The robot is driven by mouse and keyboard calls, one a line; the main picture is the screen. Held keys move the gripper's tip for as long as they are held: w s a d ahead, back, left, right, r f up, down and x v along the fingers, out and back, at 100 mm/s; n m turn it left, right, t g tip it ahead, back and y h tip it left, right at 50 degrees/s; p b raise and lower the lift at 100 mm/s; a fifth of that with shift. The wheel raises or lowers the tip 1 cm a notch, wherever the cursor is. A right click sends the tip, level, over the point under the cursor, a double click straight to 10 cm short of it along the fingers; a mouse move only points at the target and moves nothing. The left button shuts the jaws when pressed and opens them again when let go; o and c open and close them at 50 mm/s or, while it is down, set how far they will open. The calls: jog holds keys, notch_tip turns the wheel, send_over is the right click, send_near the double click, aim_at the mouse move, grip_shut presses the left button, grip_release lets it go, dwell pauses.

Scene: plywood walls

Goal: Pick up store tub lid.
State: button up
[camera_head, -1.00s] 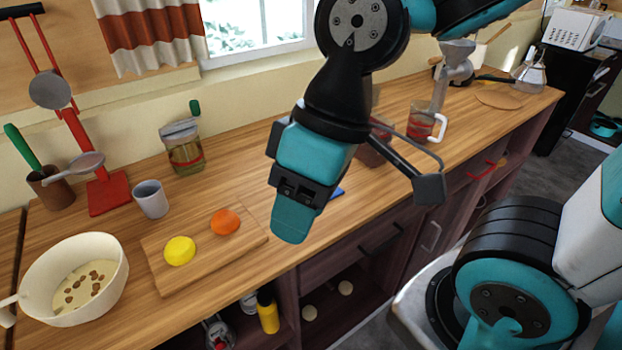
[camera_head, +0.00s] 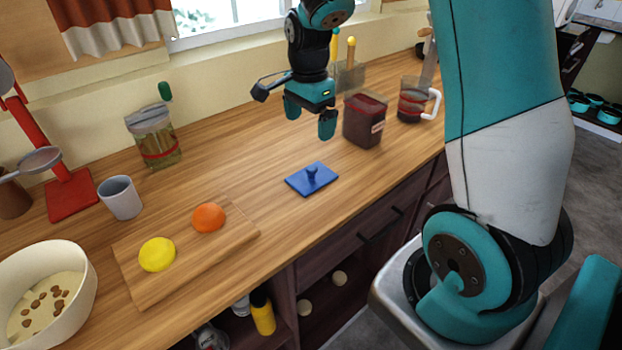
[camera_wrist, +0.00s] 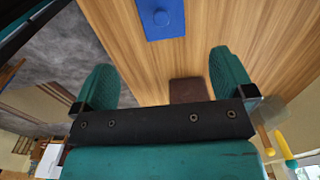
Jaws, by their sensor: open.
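The blue square lid (camera_head: 312,179) with a small upright knob lies flat on the wooden counter, near its front edge. It also shows at the top of the wrist view (camera_wrist: 162,18), partly cut off by the frame. My gripper (camera_head: 309,120) is open and empty, above the counter behind the lid, apart from it. In the wrist view the two teal fingers (camera_wrist: 158,82) are spread wide with nothing between them. A dark red tub (camera_head: 364,120) stands on the counter just right of my gripper; a brown part, likely this tub, shows below the fingers in the wrist view.
A cutting board (camera_head: 165,285) with a yellow and an orange half lies to the left. A clamp-lid jar (camera_head: 155,140), a grey cup (camera_head: 120,197) and a white bowl (camera_head: 75,262) stand farther left. A handled jug (camera_head: 412,100) stands right of the tub. Counter around the lid is clear.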

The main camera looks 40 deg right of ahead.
aim_at(308, 169)
notch_tip(308, 169, down, 15)
jog(key=p, duration=0.2)
jog(key=shift+a+r+p, duration=0.15)
jog(key=shift+r+p, duration=0.05)
jog(key=shift+p, duration=0.15)
jog(key=c, duration=0.7)
